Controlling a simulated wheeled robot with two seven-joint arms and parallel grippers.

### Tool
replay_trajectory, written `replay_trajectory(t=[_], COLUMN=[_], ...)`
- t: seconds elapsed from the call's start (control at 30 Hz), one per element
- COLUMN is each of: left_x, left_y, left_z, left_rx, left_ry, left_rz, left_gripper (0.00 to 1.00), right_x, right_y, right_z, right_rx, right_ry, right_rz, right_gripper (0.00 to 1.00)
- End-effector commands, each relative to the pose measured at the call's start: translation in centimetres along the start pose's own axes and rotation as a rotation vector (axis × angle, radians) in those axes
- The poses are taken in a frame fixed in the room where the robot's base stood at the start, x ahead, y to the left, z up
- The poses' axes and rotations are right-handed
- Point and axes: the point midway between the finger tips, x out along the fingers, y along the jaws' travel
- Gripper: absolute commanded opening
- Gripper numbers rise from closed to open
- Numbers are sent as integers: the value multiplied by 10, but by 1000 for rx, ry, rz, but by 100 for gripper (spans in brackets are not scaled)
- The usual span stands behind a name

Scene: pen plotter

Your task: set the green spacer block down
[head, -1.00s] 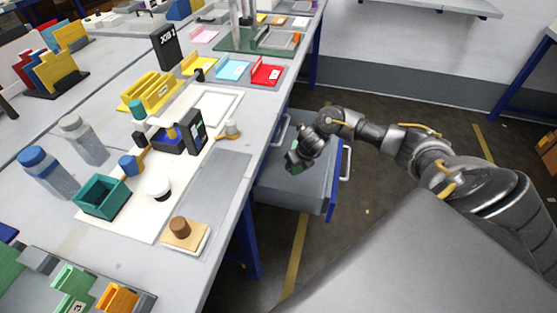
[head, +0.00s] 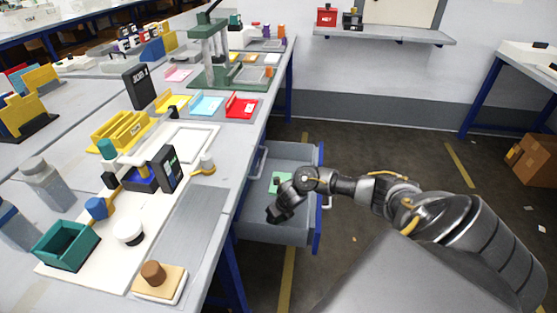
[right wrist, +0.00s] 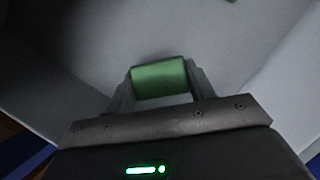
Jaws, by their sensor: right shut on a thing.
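The green spacer block (right wrist: 158,80) is between the two fingers of my right gripper in the right wrist view. My right gripper (right wrist: 160,82) is shut on it. In the head view my right gripper (head: 274,214) points down inside the open grey drawer (head: 262,232), and the block is hidden there. I cannot tell whether the block touches the drawer floor. My left gripper is not in view.
A flat green piece (head: 284,176) with a dark part lies farther back in the drawer. The drawer has raised walls and a blue front (head: 318,235). The workbench (head: 205,285) stands to its left, with a teal bin (head: 62,262) on it.

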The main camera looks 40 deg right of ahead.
Motion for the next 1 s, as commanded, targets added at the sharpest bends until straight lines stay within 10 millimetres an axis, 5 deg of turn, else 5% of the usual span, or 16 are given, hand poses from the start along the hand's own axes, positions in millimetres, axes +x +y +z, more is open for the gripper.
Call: replay_trajectory(t=[0.33,0.37,0.5,0.83,1.0], left_x=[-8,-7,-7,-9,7], left_y=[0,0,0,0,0], left_z=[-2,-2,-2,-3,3], left_rx=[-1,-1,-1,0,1], left_ry=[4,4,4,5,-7], left_rz=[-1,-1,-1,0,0], left_gripper=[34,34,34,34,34], right_x=[13,13,13,9,-16], right_y=[-1,-1,-1,-1,-1], right_z=[-5,-5,-5,-5,-3], right_rx=[0,0,0,0,-3], right_ry=[-1,-1,-1,-1,-3], right_rz=[-1,-1,-1,-1,-1], right_gripper=[31,58,76,76,76])
